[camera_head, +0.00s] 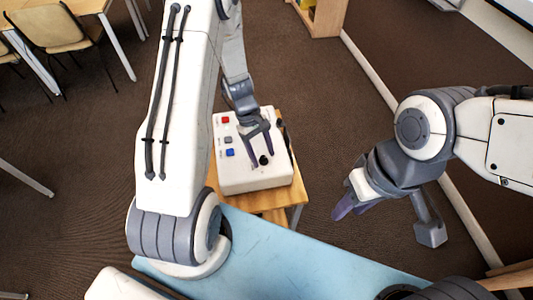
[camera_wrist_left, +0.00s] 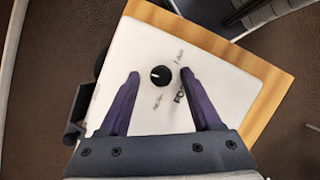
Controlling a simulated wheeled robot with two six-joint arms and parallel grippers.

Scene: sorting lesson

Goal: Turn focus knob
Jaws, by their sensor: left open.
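The focus knob (camera_wrist_left: 160,76) is small, round and black with a white mark. It sits on a white box (camera_head: 258,183) and also shows in the head view (camera_head: 263,160). Beside it in the left wrist view are printed letters, of which "FO" is readable; a finger covers the rest. My left gripper (camera_head: 260,159) points down at the box. In the left wrist view its purple fingers (camera_wrist_left: 160,74) are apart, one on each side of the knob, with gaps to it. My right gripper (camera_head: 351,208) hangs to the right, away from the box; its opening is unclear.
The box has red (camera_head: 225,120), grey (camera_head: 228,139) and blue (camera_head: 230,153) buttons and stands on a small wooden table (camera_head: 270,203). My blue base top lies in front. Chairs (camera_head: 48,27) stand upper left.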

